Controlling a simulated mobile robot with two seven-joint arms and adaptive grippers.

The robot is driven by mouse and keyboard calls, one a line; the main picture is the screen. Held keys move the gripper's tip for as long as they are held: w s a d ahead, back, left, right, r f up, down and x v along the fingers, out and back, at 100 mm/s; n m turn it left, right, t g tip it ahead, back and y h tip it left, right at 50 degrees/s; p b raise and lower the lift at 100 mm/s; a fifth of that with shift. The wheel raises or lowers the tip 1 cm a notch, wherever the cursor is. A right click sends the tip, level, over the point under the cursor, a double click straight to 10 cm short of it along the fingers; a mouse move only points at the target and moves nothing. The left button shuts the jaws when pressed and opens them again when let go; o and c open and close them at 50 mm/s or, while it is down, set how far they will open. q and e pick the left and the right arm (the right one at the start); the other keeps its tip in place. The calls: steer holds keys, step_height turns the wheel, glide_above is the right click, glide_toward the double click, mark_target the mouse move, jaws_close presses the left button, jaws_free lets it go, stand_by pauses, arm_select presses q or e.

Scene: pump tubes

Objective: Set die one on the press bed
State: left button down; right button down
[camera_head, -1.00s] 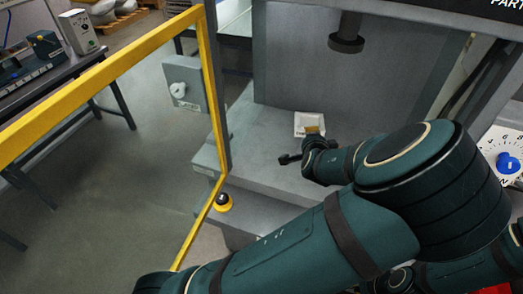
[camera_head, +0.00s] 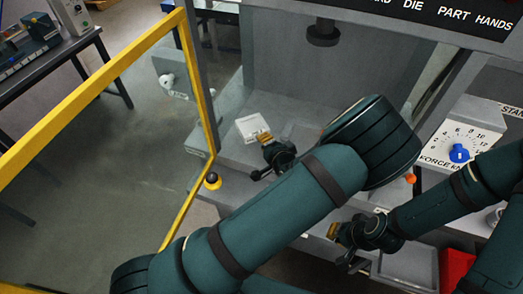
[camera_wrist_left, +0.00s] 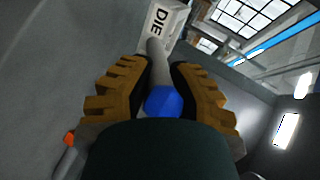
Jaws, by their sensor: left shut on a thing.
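Die one, a pale block (camera_head: 250,125), is over the grey press bed (camera_head: 292,115); I cannot tell whether it touches the bed. In the left wrist view its end lettered DIE (camera_wrist_left: 160,20) shows beyond a grey stem with a blue knob (camera_wrist_left: 164,101). My left gripper (camera_head: 266,138) is shut on this stem, one ridged orange-brown finger on each side (camera_wrist_left: 158,88). The rest of the die is hidden. My right gripper (camera_head: 338,238) is lower right, in front of the press; its opening is unclear.
The dark press ram (camera_head: 323,33) hangs above the back of the bed. A yellow guard frame (camera_head: 95,85) stands at the left. A force dial (camera_head: 459,153) is on the right. A red bin (camera_head: 455,268) and grey tray (camera_head: 410,268) are at lower right.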

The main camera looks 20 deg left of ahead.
arm_select(q)
steer(key=shift+w+f, duration=0.1)
steer(key=shift+f, duration=3.1)
steer(key=c, duration=1)
jaws_free()
steer(key=shift+o, duration=0.2)
steer(key=v, duration=1.2)
